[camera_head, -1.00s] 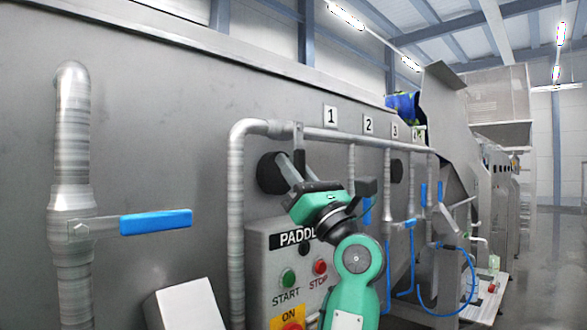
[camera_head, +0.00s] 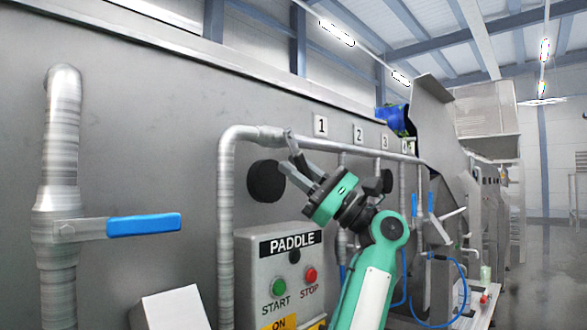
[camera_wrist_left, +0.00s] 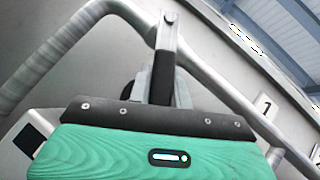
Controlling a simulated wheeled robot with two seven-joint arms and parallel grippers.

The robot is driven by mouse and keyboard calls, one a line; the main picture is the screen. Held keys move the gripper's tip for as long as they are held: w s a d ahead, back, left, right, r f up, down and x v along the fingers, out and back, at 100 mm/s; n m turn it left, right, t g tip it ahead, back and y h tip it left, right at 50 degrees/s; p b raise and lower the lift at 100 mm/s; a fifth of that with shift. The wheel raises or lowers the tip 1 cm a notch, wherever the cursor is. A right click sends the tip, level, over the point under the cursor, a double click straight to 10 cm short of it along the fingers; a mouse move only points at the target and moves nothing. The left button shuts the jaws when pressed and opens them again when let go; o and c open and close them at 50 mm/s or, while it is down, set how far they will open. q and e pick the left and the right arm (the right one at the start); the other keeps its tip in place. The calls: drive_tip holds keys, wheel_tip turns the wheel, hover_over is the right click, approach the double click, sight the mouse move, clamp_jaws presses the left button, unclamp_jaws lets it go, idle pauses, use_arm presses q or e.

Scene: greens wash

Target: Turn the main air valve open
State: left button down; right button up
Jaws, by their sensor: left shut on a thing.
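A grey valve lever (camera_head: 290,141) with a dark grip is on the horizontal pipe left of the number 1 plate. I take it as the main air valve; no label for it is readable. The left wrist view shows its metal upper end (camera_wrist_left: 168,32) at the pipe and its black grip (camera_wrist_left: 163,76) running down between my fingers. My left gripper (camera_head: 301,172) is shut on the grip, just below the pipe. The lever leans, its lower end to the right in the head view. The fingers hide the grip's end. My right gripper is not in view.
The paddle control box (camera_head: 275,262) with start and stop buttons is below the gripper. A round black knob (camera_head: 266,181) sits on the wall to its left. A blue-handled valve (camera_head: 144,225) is on the far-left pipe. The horizontal pipe (camera_head: 350,150) continues right past numbered plates.

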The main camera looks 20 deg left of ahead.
use_arm(q)
drive_tip(key=shift+w+r+n+g, duration=0.15)
drive_tip(key=shift+n+g, duration=0.25)
drive_tip(key=shift+h, duration=0.3)
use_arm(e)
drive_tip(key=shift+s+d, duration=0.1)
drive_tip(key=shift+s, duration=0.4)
use_arm(q)
drive_tip(key=c, duration=1.3)
unclamp_jaws()
drive_tip(key=shift+d, duration=0.1)
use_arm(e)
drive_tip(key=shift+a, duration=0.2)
